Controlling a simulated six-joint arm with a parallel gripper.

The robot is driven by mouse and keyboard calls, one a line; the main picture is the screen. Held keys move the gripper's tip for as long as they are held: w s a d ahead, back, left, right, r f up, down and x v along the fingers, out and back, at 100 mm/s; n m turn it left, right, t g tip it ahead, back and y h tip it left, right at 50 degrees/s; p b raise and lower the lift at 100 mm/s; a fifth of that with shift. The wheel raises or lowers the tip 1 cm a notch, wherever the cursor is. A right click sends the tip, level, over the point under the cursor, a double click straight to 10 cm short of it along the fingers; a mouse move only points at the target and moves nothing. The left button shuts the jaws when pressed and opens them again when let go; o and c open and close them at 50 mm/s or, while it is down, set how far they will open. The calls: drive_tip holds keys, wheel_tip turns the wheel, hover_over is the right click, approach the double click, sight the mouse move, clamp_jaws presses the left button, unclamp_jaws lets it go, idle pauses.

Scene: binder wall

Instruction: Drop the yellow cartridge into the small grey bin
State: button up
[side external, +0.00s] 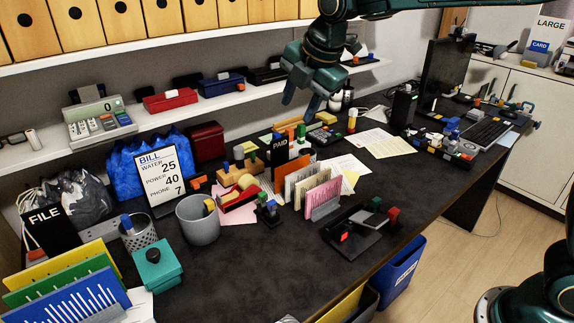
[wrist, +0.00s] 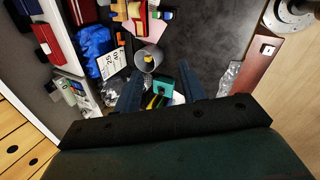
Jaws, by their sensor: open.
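The small grey bin (side external: 198,226) stands upright on the dark desk, left of centre; it also shows in the wrist view (wrist: 140,62). A yellow piece, which looks like the cartridge (side external: 209,204), is inside the bin near its rim. It shows within the bin's mouth in the wrist view (wrist: 148,58). My gripper (side external: 299,101) is open, high above the desk and up and right of the bin in the side view. In the wrist view its two fingers (wrist: 162,78) are spread, with nothing held between them.
A teal box (side external: 158,268) and a mesh cup (side external: 138,234) stand left of the bin. A red tape dispenser (side external: 240,194) and a bill sign (side external: 164,178) are close to it. Shelves with binders line the wall.

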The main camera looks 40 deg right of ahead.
drive_tip(key=s+d+r+m, duration=0.1)
drive_tip(key=s+d+m, duration=0.35)
drive_tip(key=s, duration=0.35)
drive_tip(key=s+d+r+m, duration=0.25)
drive_tip(key=s+m, duration=0.35)
drive_tip(key=s, duration=0.3)
drive_tip(key=s+d+f+m, duration=0.1)
drive_tip(key=s+f+m, duration=0.2)
drive_tip(key=s+m, duration=0.2)
drive_tip(key=s+d+f+m, duration=0.1)
drive_tip(key=s+f+m, duration=0.2)
drive_tip(key=s, duration=0.6)
drive_tip(key=shift+s+d+f+m+t, duration=0.2)
drive_tip(key=shift+s+d+m+t, duration=0.15)
drive_tip(key=shift+m, duration=0.8)
